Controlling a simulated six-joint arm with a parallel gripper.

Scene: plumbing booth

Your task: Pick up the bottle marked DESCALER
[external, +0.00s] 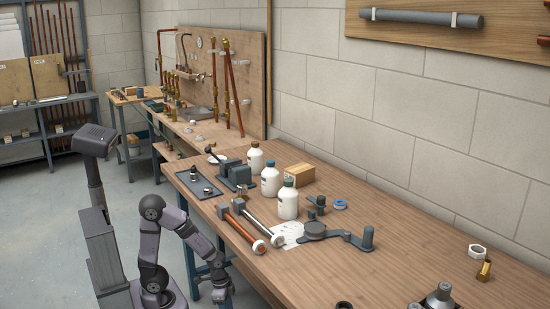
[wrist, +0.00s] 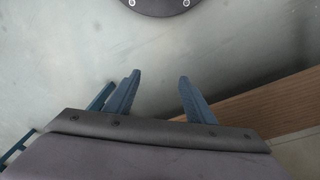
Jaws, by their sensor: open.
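Three white bottles stand upright in a row on the wooden workbench (external: 400,235) in the external view. The rear bottle (external: 255,160) has a brownish cap, the middle bottle (external: 270,183) a blue cap and the front bottle (external: 288,205) a green cap. Their markings are too small to read, so I cannot tell which is DESCALER. My gripper (external: 221,291) hangs low beside the bench's left edge, well away from the bottles. In the wrist view its two blue-grey fingers (wrist: 160,82) are apart with nothing between them. No bottle shows in the wrist view.
A vise (external: 236,175) and dark tray (external: 198,183) are further back. A cardboard box (external: 299,173) stands behind the bottles. A grey tool with a round disc (external: 315,229) lies right of them.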

